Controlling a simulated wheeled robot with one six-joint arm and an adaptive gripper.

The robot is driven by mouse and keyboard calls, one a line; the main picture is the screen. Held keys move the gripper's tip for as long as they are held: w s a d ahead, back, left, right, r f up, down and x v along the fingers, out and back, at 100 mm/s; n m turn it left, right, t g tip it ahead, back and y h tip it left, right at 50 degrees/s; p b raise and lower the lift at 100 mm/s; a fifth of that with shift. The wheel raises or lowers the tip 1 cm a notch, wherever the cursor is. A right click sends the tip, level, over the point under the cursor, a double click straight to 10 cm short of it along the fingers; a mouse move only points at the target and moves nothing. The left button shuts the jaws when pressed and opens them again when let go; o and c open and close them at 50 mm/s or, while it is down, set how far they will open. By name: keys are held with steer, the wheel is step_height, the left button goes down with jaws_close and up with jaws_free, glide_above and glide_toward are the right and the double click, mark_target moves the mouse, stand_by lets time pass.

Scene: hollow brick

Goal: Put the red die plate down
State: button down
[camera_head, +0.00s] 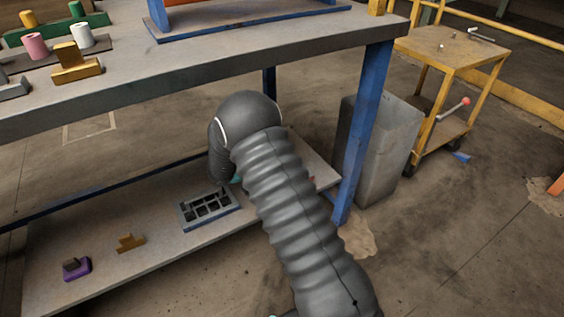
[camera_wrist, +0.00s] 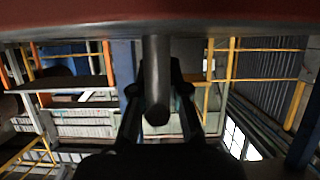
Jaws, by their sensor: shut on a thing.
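In the wrist view a dark red plate (camera_wrist: 160,22) with a grey lower edge spans the top of the picture, and I take it for the red die plate. A dark cylindrical stem (camera_wrist: 157,85) shows between the fingers of my gripper (camera_wrist: 160,75), which is shut on the plate by this part. In the head view my arm reaches to the lower shelf (camera_head: 150,235) of the workbench and hides my gripper. Whether the plate touches the shelf cannot be told.
A blue-grey gridded plate (camera_head: 208,208) lies on the shelf left of my arm. An orange-brown piece (camera_head: 130,243) and a purple piece (camera_head: 76,267) lie further left. The tabletop (camera_head: 240,50) overhangs the shelf. A blue leg (camera_head: 362,130), grey bin (camera_head: 375,145) and yellow cart (camera_head: 455,50) stand right.

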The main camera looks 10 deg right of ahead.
steer(key=shift+f, duration=0.7)
steer(key=c, duration=1.2)
jaws_free()
steer(key=shift+f, duration=0.1)
